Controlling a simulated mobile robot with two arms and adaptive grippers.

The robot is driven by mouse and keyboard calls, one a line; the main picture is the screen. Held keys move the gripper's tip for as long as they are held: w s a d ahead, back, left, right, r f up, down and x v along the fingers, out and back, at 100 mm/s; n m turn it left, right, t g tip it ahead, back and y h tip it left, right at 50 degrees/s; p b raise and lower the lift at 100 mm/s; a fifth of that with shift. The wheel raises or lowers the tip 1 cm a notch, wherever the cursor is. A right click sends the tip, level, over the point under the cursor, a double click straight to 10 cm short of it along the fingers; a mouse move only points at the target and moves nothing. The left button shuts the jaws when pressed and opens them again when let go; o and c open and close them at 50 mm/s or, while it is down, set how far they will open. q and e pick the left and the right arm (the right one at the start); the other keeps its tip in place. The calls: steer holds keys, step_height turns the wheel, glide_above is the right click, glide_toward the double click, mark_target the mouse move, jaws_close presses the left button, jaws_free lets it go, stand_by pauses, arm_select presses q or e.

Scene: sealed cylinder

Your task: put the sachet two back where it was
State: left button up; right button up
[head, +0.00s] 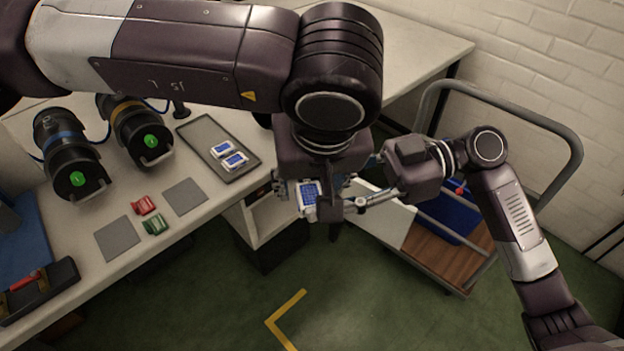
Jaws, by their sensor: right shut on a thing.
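A white sachet with a blue printed face (308,194) is in the air beyond the table's right end. My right gripper (346,203) reaches in from the right and is shut on this sachet at its right side. My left gripper (318,190) hangs down right at the sachet, and its fingers are partly hidden, so I cannot tell whether they are open or shut. Two similar blue and white sachets (229,155) lie side by side in the dark grey tray (205,133) on the table.
Two black cylinders with green end buttons (77,179) (151,141) lie on the table (75,215). A red clip (144,205) and a green clip (155,224) lie between two grey pads (117,239) (185,197). A trolley (464,264) with a blue bin stands at right.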

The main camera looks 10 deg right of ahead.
arm_select(q)
steer(key=c, duration=1)
steer(key=shift+c, duration=1.4)
arm_select(e)
steer(key=o, duration=1)
steer(key=shift+o, duration=0.2)
